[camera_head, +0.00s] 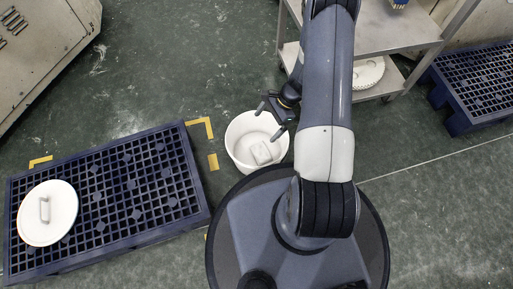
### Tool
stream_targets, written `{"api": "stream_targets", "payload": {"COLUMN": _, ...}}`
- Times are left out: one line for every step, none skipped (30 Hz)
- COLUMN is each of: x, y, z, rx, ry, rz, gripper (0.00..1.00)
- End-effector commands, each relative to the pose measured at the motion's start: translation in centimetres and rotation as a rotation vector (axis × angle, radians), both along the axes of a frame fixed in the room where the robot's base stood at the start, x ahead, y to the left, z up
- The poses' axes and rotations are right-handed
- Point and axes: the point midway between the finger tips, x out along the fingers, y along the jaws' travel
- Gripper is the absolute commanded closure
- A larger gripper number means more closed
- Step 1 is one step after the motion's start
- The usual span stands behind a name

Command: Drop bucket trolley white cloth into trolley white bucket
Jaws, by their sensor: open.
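The white bucket (238,137) stands on the green floor, just beyond my round base. A small whitish folded piece, which looks like the white cloth (262,153), lies inside on the bucket's bottom. My gripper (269,121) is open with nothing between its fingers. It is over the far right part of the bucket, and its fingers hide a bit of the rim. How high it is above the rim is hard to tell.
A dark blue pallet (110,205) with a white round lid (47,213) lies at left. A metal shelf trolley (395,30) stands behind my arm, with a white round part (368,73) on its lower shelf. Another blue pallet (475,85) is at right.

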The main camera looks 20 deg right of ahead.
Motion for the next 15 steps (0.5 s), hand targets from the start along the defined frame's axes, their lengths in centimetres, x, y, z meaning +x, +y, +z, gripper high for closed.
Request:
{"api": "stream_targets", "payload": {"x": 0.2, "y": -0.7, "z": 1.5, "rx": -0.001, "ry": -0.004, "rz": -0.004, "gripper": 0.00}}
{"api": "stream_targets", "payload": {"x": 0.3, "y": -1.0, "z": 2.0, "rx": -0.002, "ry": -0.005, "rz": -0.003, "gripper": 0.00}}
{"api": "stream_targets", "payload": {"x": 0.4, "y": -1.4, "z": 2.8, "rx": -0.002, "ry": -0.003, "rz": -0.004, "gripper": 0.00}}
{"api": "stream_targets", "payload": {"x": 0.4, "y": -1.8, "z": 3.3, "rx": -0.001, "ry": -0.002, "rz": -0.004, "gripper": 0.00}}
{"api": "stream_targets", "payload": {"x": 0.5, "y": -2.1, "z": 3.8, "rx": -0.001, "ry": -0.003, "rz": -0.003, "gripper": 0.00}}
{"api": "stream_targets", "payload": {"x": 0.6, "y": -2.5, "z": 4.4, "rx": -0.001, "ry": -0.004, "rz": -0.002, "gripper": 0.00}}
{"api": "stream_targets", "payload": {"x": 0.6, "y": -2.8, "z": 4.9, "rx": 0.000, "ry": -0.003, "rz": -0.003, "gripper": 0.00}}
{"api": "stream_targets", "payload": {"x": 0.7, "y": -3.1, "z": 5.3, "rx": -0.001, "ry": -0.003, "rz": -0.003, "gripper": 0.00}}
{"api": "stream_targets", "payload": {"x": 0.7, "y": -3.4, "z": 5.8, "rx": -0.002, "ry": -0.002, "rz": -0.002, "gripper": 0.00}}
{"api": "stream_targets", "payload": {"x": 0.8, "y": -3.6, "z": 6.1, "rx": -0.002, "ry": -0.002, "rz": -0.002, "gripper": 0.00}}
{"api": "stream_targets", "payload": {"x": 0.9, "y": -3.8, "z": 6.4, "rx": -0.001, "ry": -0.002, "rz": -0.002, "gripper": 0.00}}
{"api": "stream_targets", "payload": {"x": 0.9, "y": -4.1, "z": 6.7, "rx": -0.001, "ry": -0.002, "rz": -0.002, "gripper": 0.00}}
{"api": "stream_targets", "payload": {"x": 0.9, "y": -4.2, "z": 6.9, "rx": -0.001, "ry": -0.002, "rz": -0.001, "gripper": 0.00}}
{"api": "stream_targets", "payload": {"x": 0.9, "y": -4.3, "z": 7.0, "rx": -0.002, "ry": -0.002, "rz": -0.001, "gripper": 0.00}}
{"api": "stream_targets", "payload": {"x": 0.9, "y": -4.4, "z": 7.2, "rx": -0.001, "ry": -0.001, "rz": -0.001, "gripper": 0.00}}
